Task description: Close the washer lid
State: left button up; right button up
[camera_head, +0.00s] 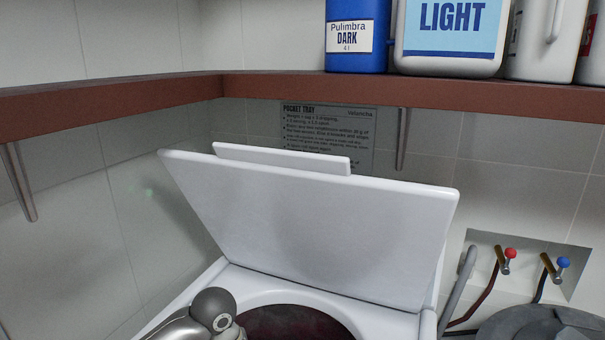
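The white washer lid (320,226) stands open, tilted up and leaning back toward the wall. It is hinged at the back of the white washer top (245,279). Below it the round drum opening (296,326) shows dark inside, cut off by the bottom edge. Part of my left arm (205,318), a grey rounded joint, comes in at the bottom left over the washer's front-left area. Its gripper is out of the frame, and my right gripper is not seen. Nothing of mine is seen touching the lid.
A brown shelf (410,95) runs along both walls above the lid, holding a blue bottle (357,57), a white "LIGHT" container (449,61) and other jugs. Red and blue taps (507,255) with hoses are at the right, above a grey round object (540,325).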

aim_at(304, 218)
jog(key=k+l, duration=0.15)
jog(key=k, duration=0.35)
jog(key=k+l, duration=0.2)
jog(key=k, duration=0.3)
